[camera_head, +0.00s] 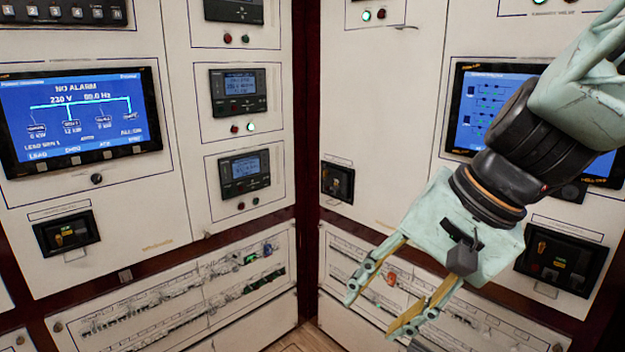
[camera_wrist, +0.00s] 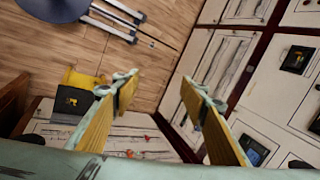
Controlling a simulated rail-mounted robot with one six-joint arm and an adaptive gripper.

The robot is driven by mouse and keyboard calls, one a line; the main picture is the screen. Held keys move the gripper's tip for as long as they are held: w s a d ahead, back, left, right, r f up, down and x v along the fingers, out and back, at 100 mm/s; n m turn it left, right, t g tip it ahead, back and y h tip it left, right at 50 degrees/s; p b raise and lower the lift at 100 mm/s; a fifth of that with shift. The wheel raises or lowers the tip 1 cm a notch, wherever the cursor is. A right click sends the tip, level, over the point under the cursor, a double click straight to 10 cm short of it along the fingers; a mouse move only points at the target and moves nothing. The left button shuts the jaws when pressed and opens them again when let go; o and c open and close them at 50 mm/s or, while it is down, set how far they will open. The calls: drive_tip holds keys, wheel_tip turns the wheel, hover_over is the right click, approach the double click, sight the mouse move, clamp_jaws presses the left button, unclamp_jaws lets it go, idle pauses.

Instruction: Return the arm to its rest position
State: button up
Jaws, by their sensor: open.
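My gripper (camera_head: 385,298) is at the right of the head view, pale green with yellow-brown finger pads. Its fingers are spread apart with nothing between them, and they point down and to the left. It hangs in front of the lower breaker row (camera_head: 470,325) of the right cabinet; whether it touches the panel cannot be told. In the wrist view both fingers (camera_wrist: 158,85) show apart, with wooden floor and cabinet fronts beyond them. My arm covers part of the right blue screen (camera_head: 483,108).
The left cabinet carries a "NO ALARM" screen (camera_head: 80,112), small meters (camera_head: 240,92) and a breaker row (camera_head: 215,285). A dark red post (camera_head: 306,140) marks the corner. The wrist view shows a yellow and black object (camera_wrist: 75,98) and a dark blue round thing (camera_wrist: 55,8) on the wooden floor (camera_wrist: 60,45).

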drive_tip(key=s+d+r+n+h, duration=0.2)
drive_tip(key=s+d, duration=0.3)
drive_tip(key=s, duration=0.3)
drive_tip(key=s+d+r+n+t+h, duration=0.1)
drive_tip(key=s+d+n, duration=0.3)
drive_tip(key=s, duration=0.4)
drive_tip(key=shift+d+r+h, duration=0.7)
drive_tip(key=shift+d+h, duration=0.1)
drive_tip(key=shift+d, duration=0.05)
